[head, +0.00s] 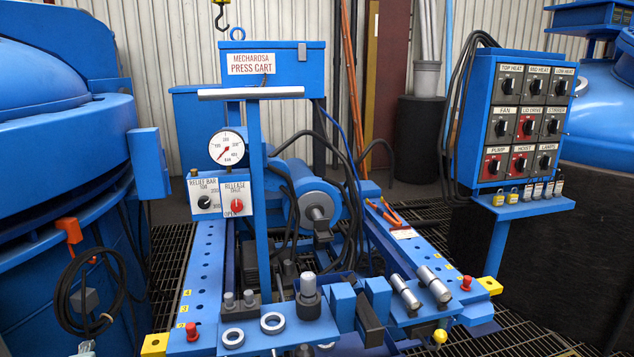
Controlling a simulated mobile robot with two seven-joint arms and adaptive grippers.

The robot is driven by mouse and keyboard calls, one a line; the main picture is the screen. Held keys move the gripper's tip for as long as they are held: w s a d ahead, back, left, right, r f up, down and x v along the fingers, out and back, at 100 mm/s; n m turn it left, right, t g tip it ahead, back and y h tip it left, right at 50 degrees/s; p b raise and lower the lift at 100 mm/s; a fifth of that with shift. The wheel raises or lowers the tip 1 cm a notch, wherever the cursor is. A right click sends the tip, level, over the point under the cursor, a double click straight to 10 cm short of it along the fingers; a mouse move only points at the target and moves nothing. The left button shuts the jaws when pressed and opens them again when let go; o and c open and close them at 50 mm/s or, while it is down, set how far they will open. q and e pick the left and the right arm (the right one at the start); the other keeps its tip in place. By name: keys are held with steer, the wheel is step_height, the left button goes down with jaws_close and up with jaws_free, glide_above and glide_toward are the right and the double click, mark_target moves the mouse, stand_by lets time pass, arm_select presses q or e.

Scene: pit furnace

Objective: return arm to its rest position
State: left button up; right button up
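Neither of my grippers nor either arm can be made out in the head view. The blue press cart (205,262) stands in front of me with its sign "MECHAROSA PRESS CART" (250,63). Its pressure gauge (226,148) is on the left, above a small panel with a relief knob and a red release knob (236,205). On the front of the cart are two rings (272,323), a dark cylindrical post (308,297), and two metal pins (434,285) lying tilted on the right.
A control panel (527,118) with several knobs stands at the right, padlocks (513,196) below it. A large blue vessel (60,130) fills the left, with a coiled black cable (65,290). Red-handled pliers (385,215) lie on the right rail. Dark grating (545,345) shows at the lower right.

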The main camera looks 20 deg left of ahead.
arm_select(q)
steer(key=s+f+n+g+h, duration=0.1)
steer(key=s+f+n+g, duration=0.2)
steer(key=s+f, duration=0.55)
steer(key=s+d+f+n+h, duration=0.1)
steer(key=d+f, duration=0.4)
steer(key=d, duration=0.7)
steer(key=s+d+f+n+g+h, duration=0.1)
steer(key=d+f, duration=0.5)
steer(key=d, duration=0.6)
steer(key=s+d+f+n+g+h, duration=0.1)
steer(key=s+d+f+h, duration=0.3)
steer(key=d, duration=0.8)
steer(key=shift+s+d+f+n+h, duration=0.35)
steer(key=shift+s+f+n, duration=0.4)
steer(key=shift+s, duration=0.45)
